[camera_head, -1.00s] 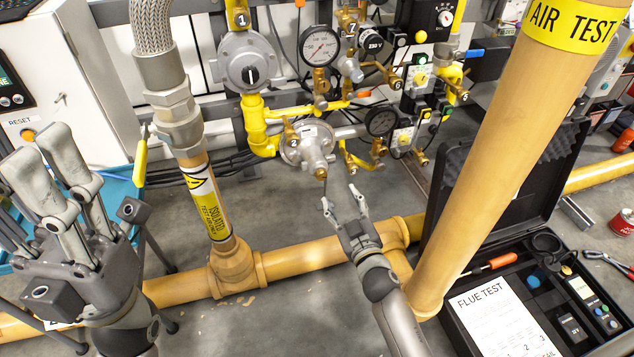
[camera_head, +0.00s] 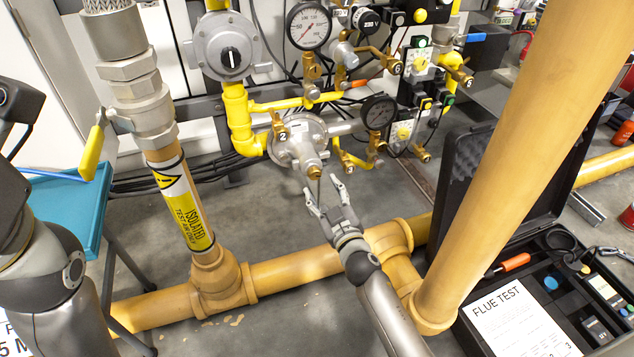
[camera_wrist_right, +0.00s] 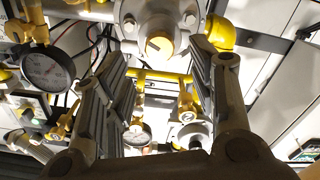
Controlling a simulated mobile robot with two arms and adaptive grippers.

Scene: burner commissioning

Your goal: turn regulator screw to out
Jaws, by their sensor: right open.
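The regulator (camera_head: 300,139) is a round silver body with a tag 2, on the yellow pipework in the middle of the head view. Its brass screw (camera_head: 315,172) points down at its lower end. In the right wrist view the screw (camera_wrist_right: 159,45) shows a slot in its face. My right gripper (camera_head: 324,188) is open and empty, just below the screw. In the wrist view its two fingers stand apart on either side of the screw; I cannot tell whether they touch it. Of my left arm only links show at the left edge; its gripper is out of view.
A thick tan pipe (camera_head: 510,160) crosses the right side. A yellow-handled valve (camera_head: 92,150) and teal table (camera_head: 75,208) are at left.

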